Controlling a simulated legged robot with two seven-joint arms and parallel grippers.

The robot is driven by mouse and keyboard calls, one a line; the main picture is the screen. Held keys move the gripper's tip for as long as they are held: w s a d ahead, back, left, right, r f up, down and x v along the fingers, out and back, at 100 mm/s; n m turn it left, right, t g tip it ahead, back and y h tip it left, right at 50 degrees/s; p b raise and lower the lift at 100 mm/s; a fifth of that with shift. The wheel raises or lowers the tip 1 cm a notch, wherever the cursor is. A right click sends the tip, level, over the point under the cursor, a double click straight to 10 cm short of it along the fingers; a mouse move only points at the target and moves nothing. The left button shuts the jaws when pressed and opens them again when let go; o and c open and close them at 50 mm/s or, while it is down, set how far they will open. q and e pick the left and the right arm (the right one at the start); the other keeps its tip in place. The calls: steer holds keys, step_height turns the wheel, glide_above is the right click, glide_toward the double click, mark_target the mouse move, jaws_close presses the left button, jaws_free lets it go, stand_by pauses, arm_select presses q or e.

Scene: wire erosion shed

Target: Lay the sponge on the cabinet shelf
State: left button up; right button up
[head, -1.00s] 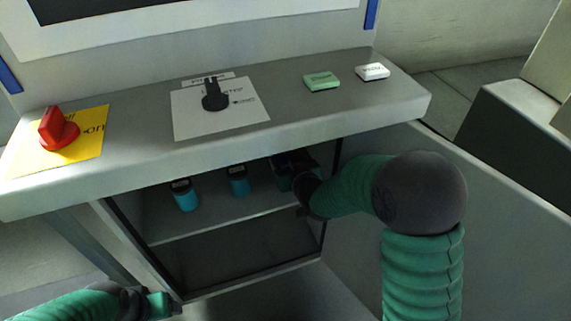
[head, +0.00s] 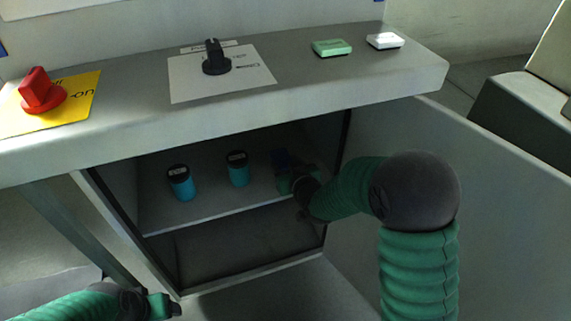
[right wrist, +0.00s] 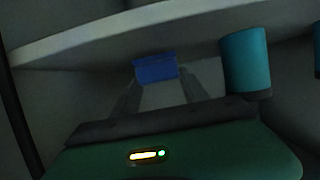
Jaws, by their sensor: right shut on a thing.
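The sponge is the dark blue block (head: 283,157) inside the open cabinet. It also shows between my finger tips in the right wrist view (right wrist: 156,69). My right gripper (head: 287,170) reaches into the cabinet from the right and is shut on the sponge. The cabinet shelf (head: 215,208) is a pale board across the cabinet's inside. The sponge is at the shelf's right part; I cannot tell whether it touches the board. My left gripper (head: 165,305) is at the lower left, outside the cabinet; its jaws are too unclear to read.
Two blue bottles with black caps, one left (head: 181,183) and one nearer the sponge (head: 238,169), stand on the shelf. The countertop (head: 300,95) overhangs the opening. The cabinet door (head: 440,180) stands open at right. Bare shelf lies in front of the bottles.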

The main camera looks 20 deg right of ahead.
steer(key=shift+f+b, duration=0.35)
steer(key=shift+f, duration=0.15)
steer(key=o, duration=1.5)
steer(key=shift+r, duration=0.1)
